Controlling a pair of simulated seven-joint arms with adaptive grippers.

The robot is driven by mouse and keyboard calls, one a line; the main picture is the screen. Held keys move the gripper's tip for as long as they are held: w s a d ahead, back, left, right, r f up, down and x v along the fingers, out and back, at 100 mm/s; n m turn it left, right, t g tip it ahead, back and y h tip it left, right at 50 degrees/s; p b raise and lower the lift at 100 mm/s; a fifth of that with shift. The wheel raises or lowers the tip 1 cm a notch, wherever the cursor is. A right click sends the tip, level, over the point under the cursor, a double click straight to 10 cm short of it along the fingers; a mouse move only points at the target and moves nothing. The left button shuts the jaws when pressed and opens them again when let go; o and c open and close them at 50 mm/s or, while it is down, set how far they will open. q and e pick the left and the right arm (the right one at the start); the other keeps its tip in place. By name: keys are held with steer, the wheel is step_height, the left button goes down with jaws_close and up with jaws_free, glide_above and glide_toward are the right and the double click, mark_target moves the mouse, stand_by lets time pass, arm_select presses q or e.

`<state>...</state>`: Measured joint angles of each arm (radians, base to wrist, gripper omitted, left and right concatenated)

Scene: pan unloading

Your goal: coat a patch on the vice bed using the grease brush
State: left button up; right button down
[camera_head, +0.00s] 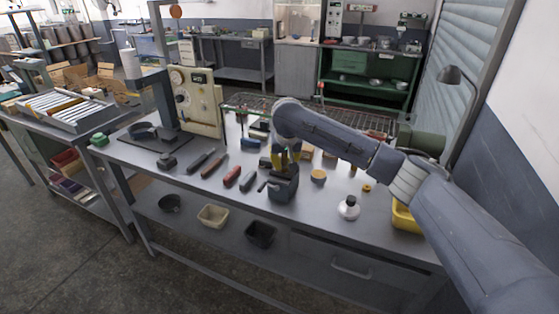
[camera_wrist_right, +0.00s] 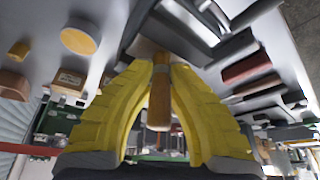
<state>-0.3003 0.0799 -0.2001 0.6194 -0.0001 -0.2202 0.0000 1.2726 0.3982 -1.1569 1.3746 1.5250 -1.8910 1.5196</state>
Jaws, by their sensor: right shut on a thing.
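My right gripper (camera_head: 280,158) has yellow fingers and hangs just above the dark vice (camera_head: 284,188) on the workbench. In the right wrist view the gripper (camera_wrist_right: 160,95) is shut on the grease brush (camera_wrist_right: 160,103), whose wooden handle stands between the fingers. The far end of the brush points toward the vice (camera_wrist_right: 178,38). I cannot tell whether its bristles touch the vice bed. The brush is hidden by the gripper and arm in the head view. My left gripper is in neither view.
A round orange-topped tin (camera_head: 318,175) and a white bottle (camera_head: 349,208) stand right of the vice. Several handled tools, one red (camera_head: 232,177), lie to its left. A yellow bin (camera_head: 404,216) sits at the right end. The bench front (camera_head: 205,195) is clear.

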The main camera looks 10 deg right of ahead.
mark_target(296, 175)
steer(key=shift+s+d, duration=0.5)
steer(key=shift+d, duration=0.25)
steer(key=shift+s+d, duration=0.45)
steer(key=shift+d, duration=0.25)
steer(key=shift+s+d, duration=0.2)
steer(key=shift+d, duration=0.3)
steer(key=shift+w+a, duration=0.25)
steer(key=shift+a, duration=0.25)
steer(key=shift+w+a, duration=0.25)
steer(key=shift+a, duration=0.2)
steer(key=shift+w+a, duration=1.6)
steer(key=shift+a, duration=0.85)
step_height(296, 175, up, 8)
